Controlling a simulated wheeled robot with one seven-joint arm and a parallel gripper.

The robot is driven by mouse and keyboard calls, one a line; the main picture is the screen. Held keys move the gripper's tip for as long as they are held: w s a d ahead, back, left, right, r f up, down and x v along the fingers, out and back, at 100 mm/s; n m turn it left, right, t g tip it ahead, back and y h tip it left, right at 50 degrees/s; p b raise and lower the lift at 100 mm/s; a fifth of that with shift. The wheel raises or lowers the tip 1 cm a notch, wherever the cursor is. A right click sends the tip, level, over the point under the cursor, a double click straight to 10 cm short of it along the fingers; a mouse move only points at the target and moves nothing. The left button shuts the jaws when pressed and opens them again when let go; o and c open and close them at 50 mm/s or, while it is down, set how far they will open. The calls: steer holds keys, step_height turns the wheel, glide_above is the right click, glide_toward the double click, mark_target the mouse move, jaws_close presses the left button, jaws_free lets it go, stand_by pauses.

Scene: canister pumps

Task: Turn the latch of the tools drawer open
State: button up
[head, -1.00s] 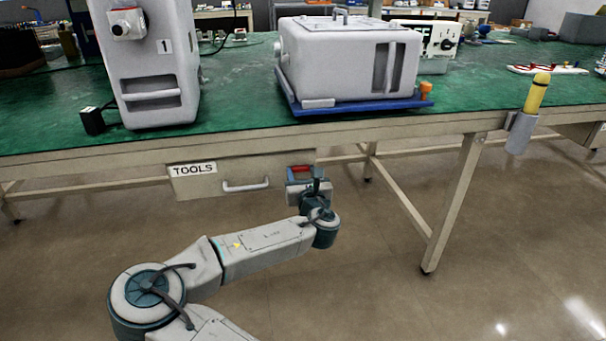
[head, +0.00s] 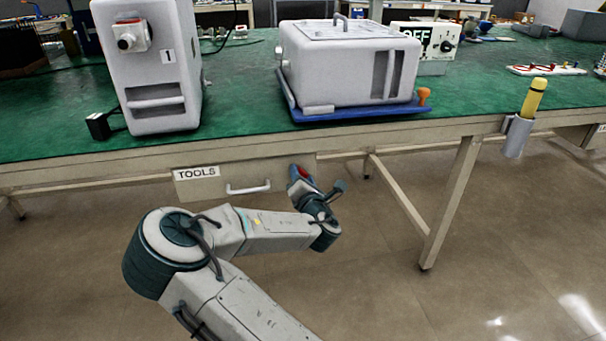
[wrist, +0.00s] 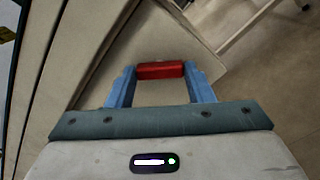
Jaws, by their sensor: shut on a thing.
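The tools drawer (head: 215,188) hangs under the bench top, with a white TOOLS label (head: 196,173) and a pale bar handle (head: 248,189). Its front looks flush and closed. The red latch (head: 304,172) is at the right end of the drawer front and sits tilted. My gripper (head: 299,174) is at the latch with its wrist rolled at a slant. In the wrist view the red latch (wrist: 160,70) lies between the two blue fingers of my gripper (wrist: 160,76), which are shut on it. The latch's mount is hidden.
The green bench top (head: 245,128) is above my gripper, carrying a tall grey canister unit (head: 150,70) and a wide grey unit (head: 350,65) on a blue tray. A bench leg (head: 450,205) stands to the right. Floor under the bench is open.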

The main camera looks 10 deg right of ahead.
steer(key=m, duration=0.4)
steer(key=shift+r+m, duration=0.1)
steer(key=shift+m, duration=0.2)
steer(key=m, duration=0.4)
steer(key=shift+m, duration=0.3)
steer(key=o, duration=1)
steer(key=shift+a, duration=0.1)
